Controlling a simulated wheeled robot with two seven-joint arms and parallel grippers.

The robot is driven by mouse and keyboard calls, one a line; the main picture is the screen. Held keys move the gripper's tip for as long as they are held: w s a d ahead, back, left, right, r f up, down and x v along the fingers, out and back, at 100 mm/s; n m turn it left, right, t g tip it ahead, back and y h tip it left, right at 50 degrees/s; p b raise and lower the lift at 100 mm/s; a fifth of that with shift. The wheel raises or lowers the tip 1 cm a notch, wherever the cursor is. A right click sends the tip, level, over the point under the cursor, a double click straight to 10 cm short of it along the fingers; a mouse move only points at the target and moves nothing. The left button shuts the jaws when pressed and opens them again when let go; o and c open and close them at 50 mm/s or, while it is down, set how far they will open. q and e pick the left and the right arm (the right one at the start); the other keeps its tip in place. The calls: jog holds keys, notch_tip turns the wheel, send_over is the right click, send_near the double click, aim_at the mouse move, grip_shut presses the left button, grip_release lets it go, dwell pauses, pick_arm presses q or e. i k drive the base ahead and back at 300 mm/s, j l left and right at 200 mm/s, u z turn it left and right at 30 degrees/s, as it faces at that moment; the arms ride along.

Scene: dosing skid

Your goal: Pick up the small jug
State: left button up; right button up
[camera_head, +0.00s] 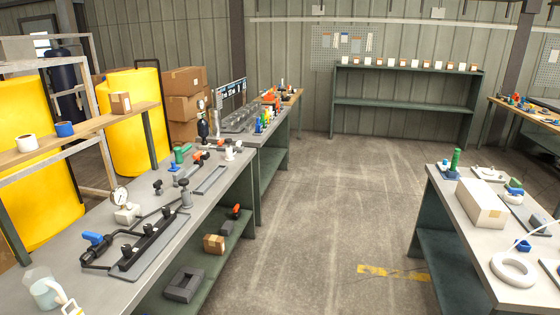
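A small translucent jug (44,290) with pale blue-green contents stands at the near left corner of the left workbench (105,225), at the bottom left of the head view. A white curved piece with a bit of yellow (72,306) shows just right of it, cut by the picture edge; I cannot tell whether it is part of the jug. Neither of my grippers shows in this view.
The left bench carries a black valve manifold (148,248), a pressure gauge (120,196) and several fittings. Yellow tanks (135,120) stand behind a wooden shelf (85,128). A right bench (470,250) holds a cardboard box (480,203). The floor between the benches is clear.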

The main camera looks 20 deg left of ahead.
aim_at(41, 282)
jog(key=i+u, duration=0.35)
jog(key=i+l+u, duration=0.15)
jog(key=i+u, duration=0.2)
jog(key=i, duration=0.2)
jog(key=i+l+u, duration=0.35)
jog(key=i+j, duration=0.1)
